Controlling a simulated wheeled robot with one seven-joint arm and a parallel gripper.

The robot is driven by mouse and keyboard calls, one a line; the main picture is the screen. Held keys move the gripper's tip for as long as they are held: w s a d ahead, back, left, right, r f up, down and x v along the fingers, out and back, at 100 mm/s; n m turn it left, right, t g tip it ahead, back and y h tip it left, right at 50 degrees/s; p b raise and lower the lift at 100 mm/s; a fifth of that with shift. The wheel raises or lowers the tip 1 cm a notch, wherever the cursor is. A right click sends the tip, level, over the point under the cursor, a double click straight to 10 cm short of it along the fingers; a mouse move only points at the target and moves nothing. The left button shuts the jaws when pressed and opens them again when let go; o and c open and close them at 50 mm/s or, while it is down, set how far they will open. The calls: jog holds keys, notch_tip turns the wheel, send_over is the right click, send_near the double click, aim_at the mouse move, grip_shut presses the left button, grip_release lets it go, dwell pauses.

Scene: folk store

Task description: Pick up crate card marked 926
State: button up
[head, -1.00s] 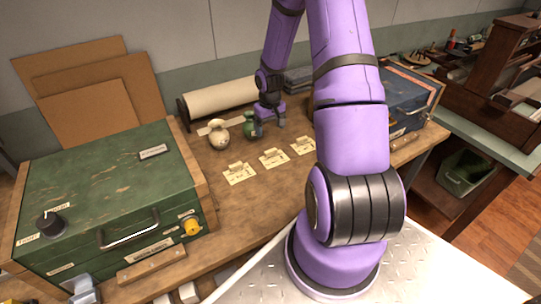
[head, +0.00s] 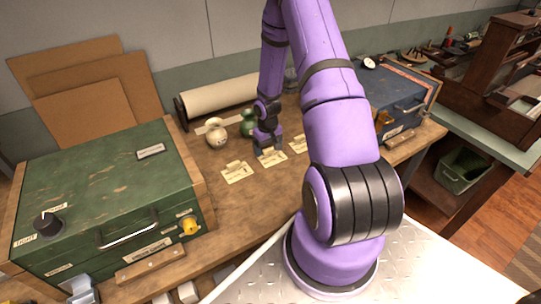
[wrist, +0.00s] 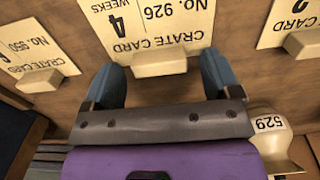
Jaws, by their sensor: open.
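The crate card marked 926 (wrist: 165,22) lies on the wooden bench, with a raised pale tab (wrist: 158,62) at its edge. In the head view it is the middle card (head: 272,158) of three in a row. My gripper (wrist: 160,75) is open and empty. Its two blue-grey fingers point at this card, one to each side of the tab. In the head view my gripper (head: 267,146) is over the card's far edge. I cannot tell the exact height of the fingertips above the bench.
Another card (head: 237,172) lies left and a third (head: 299,145) right. A cream vase (head: 216,134) tagged 529 and a green vase (head: 248,124) stand close to my gripper. A green case (head: 105,185) stands left, a blue case (head: 395,90) right, a paper roll (head: 220,95) behind.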

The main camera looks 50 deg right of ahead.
jog(key=shift+f, duration=0.15)
jog(key=c, duration=1)
